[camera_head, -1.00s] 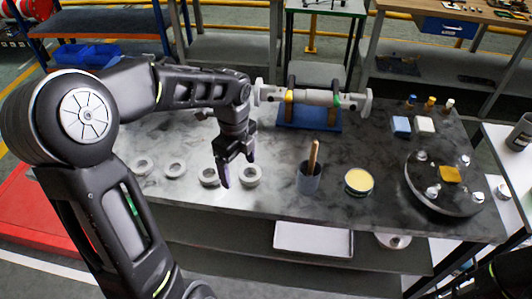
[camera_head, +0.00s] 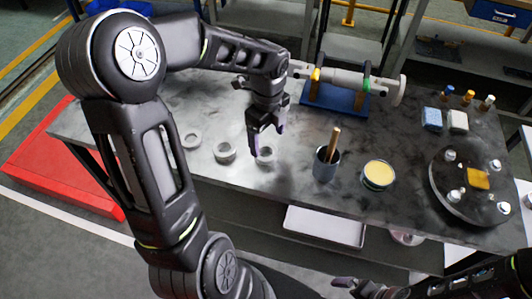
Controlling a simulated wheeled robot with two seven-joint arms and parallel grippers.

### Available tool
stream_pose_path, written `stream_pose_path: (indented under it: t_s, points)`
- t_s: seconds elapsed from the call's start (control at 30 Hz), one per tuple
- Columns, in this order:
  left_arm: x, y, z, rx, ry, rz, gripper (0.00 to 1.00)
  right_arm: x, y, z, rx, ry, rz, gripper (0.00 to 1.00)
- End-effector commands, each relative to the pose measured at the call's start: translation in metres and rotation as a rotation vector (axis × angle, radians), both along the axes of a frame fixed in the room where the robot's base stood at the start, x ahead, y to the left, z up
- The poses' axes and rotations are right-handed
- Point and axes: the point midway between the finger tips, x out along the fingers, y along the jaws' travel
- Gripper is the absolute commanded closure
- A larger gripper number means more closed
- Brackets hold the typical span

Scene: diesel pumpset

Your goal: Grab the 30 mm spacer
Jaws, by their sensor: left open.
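Several grey ring-shaped spacers lie in a row on the dark table; three show clearly: a left one (camera_head: 190,139), a middle one (camera_head: 224,151) and a right one (camera_head: 266,157). No size marking is readable, so I cannot tell which is the 30 mm one. My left gripper (camera_head: 266,141) is open and empty, pointing down at the right ring and partly covering it. Its height above the ring is hard to judge. My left arm crosses the table's left part and may hide another ring. My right gripper (camera_head: 362,289) shows at the bottom edge, its jaws unclear.
Right of the rings stand a dark cup with a wooden-handled tool (camera_head: 326,163) and a yellow-topped tin (camera_head: 378,175). A blue stand (camera_head: 336,97) holds a grey shaft behind. A round plate (camera_head: 468,205) with fittings sits at the right.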

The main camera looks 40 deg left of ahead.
Motion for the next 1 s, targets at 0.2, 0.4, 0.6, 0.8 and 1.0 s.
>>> stream_pose_path:
  t_s: [0.2, 0.4, 0.6, 0.8, 1.0]
  points:
    - [0.0, 0.0, 0.0, 0.0, 0.0, 0.001, 0.17, 0.0, 0.0, 0.0, 0.0, 0.0, 0.0, 0.0]
    - [-0.003, 0.002, -0.016, -0.002, 0.003, 0.002, 0.17, -0.001, 0.0, 0.007, -0.002, 0.003, 0.0, 0.0]
    - [-0.004, 0.003, -0.045, -0.001, 0.001, 0.001, 0.17, -0.001, -0.001, 0.01, -0.003, 0.004, -0.001, 0.0]
    - [-0.004, 0.003, -0.052, 0.0, -0.001, 0.001, 0.17, -0.002, -0.001, 0.01, -0.003, 0.004, -0.002, 0.0]
    - [-0.004, 0.003, -0.052, 0.0, -0.001, 0.001, 0.17, -0.001, -0.001, 0.01, -0.003, 0.004, -0.002, 0.0]
